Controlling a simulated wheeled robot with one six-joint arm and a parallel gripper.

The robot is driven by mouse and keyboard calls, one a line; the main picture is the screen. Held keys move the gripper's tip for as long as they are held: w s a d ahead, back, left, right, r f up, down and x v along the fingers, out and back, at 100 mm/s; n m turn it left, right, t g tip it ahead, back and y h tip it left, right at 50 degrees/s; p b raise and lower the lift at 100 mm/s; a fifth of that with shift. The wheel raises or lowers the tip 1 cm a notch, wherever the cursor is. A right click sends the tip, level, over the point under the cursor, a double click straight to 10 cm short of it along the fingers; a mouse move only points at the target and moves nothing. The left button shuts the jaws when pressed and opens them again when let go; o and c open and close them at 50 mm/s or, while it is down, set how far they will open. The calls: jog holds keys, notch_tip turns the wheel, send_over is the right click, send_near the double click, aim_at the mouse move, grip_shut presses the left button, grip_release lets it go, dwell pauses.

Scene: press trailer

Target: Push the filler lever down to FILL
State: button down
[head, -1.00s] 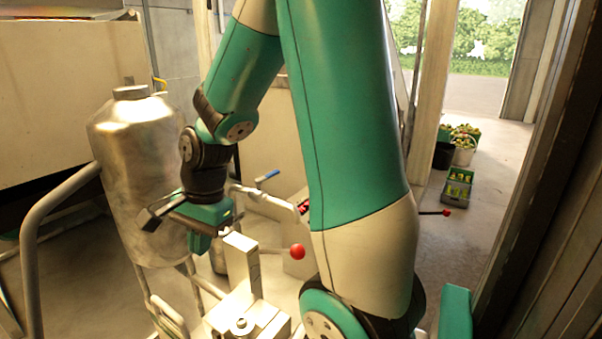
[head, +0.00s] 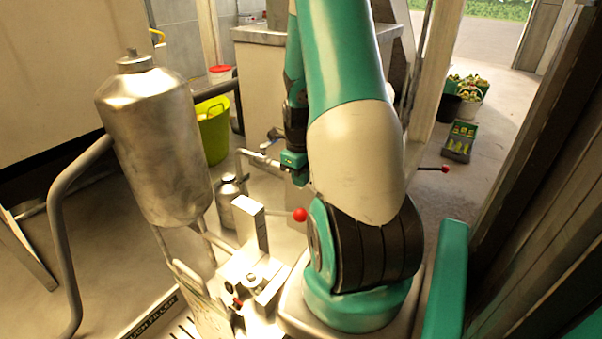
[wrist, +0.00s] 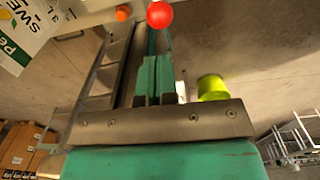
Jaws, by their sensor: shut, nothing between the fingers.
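The filler lever ends in a red ball knob (head: 300,214), on a thin rod running left to the pale filler bracket (head: 249,228). The rod looks roughly level in the head view. My gripper (head: 299,179) hangs pointing down, above and behind the knob in the picture, with a visible gap. In the wrist view, its teal fingers (wrist: 154,78) are shut together with nothing between them. The red knob (wrist: 159,15) appears beyond the fingertips at the top edge. Contact with it is not shown. I cannot read any FILL mark.
A steel tank (head: 155,145) and bent rail stand left. A second red knob (head: 445,169) sticks out right of my arm. A yellow-green bucket (head: 212,135) stands behind. A printed pouch (wrist: 32,28) shows top left.

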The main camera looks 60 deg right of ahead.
aim_at(300, 210)
jog(key=shift+f+b, duration=3.25)
jog(key=shift+f, duration=0.85)
jog(key=shift+s+a+f+b, duration=0.1)
jog(key=shift+s+f+b, duration=0.2)
jog(key=shift+f+b, duration=0.45)
jog(key=shift+s+f+b, duration=0.25)
jog(key=shift+f+b, duration=0.3)
jog(key=shift+f, duration=0.3)
jog(key=f+b, duration=0.2)
jog(key=f, duration=0.1)
jog(key=f+b, duration=0.1)
jog(key=shift+s+f, duration=0.25)
jog(key=shift+r, duration=0.1)
notch_tip(300, 210, up, 10)
jog(key=p, duration=0.8)
